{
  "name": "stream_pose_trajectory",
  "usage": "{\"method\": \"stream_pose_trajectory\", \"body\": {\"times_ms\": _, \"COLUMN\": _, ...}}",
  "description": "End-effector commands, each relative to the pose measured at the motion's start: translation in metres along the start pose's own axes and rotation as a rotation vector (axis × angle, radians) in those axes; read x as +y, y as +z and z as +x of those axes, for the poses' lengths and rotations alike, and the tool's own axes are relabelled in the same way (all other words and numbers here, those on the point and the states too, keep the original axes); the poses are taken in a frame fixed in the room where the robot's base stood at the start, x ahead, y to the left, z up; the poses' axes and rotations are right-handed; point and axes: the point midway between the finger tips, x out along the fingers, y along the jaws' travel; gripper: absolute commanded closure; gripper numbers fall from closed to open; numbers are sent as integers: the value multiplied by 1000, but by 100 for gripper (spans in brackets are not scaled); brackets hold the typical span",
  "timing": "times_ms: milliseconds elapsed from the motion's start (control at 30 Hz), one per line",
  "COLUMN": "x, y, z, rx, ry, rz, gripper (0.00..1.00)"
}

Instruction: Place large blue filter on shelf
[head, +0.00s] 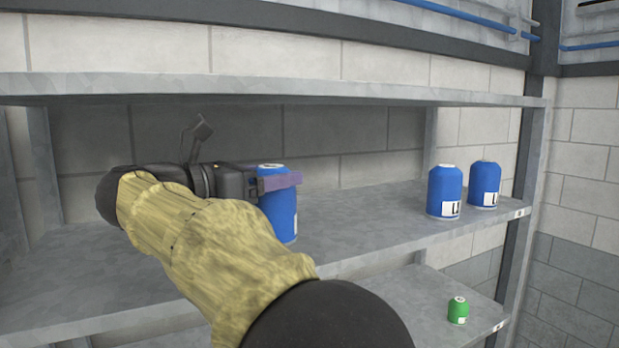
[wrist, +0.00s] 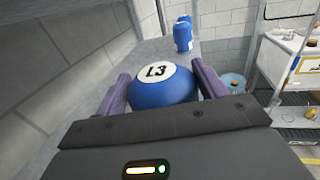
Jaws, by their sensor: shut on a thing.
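A large blue filter (head: 283,216) with a white top is between the fingers of my gripper (head: 282,182) in the head view. In the wrist view the same filter (wrist: 163,88) shows its white top marked L3, with one purple finger of my gripper (wrist: 162,92) on each side. My gripper is shut on it. The filter is upright over the upper grey shelf (head: 350,215); its base is at or very close to the shelf surface, and I cannot tell if it touches.
Two blue filters, a nearer one (head: 444,192) and a farther one (head: 485,185), stand on the right of the same shelf. A green filter (head: 458,310) stands on the lower shelf (head: 425,300). A shelf board (head: 300,92) runs above my gripper. Shelf room between the held filter and the others is clear.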

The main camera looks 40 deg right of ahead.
Motion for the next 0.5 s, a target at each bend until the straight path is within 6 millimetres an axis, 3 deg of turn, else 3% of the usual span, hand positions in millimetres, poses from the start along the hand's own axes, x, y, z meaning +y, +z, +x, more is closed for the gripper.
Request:
{"method": "stream_pose_trajectory", "body": {"times_ms": 300, "x": -2, "y": 7, "z": 62, "rx": 0, "ry": -7, "rz": -1, "gripper": 66}}
{"method": "stream_pose_trajectory", "body": {"times_ms": 500, "x": 0, "y": 2, "z": 75, "rx": -2, "ry": -2, "rz": 2, "gripper": 66}}
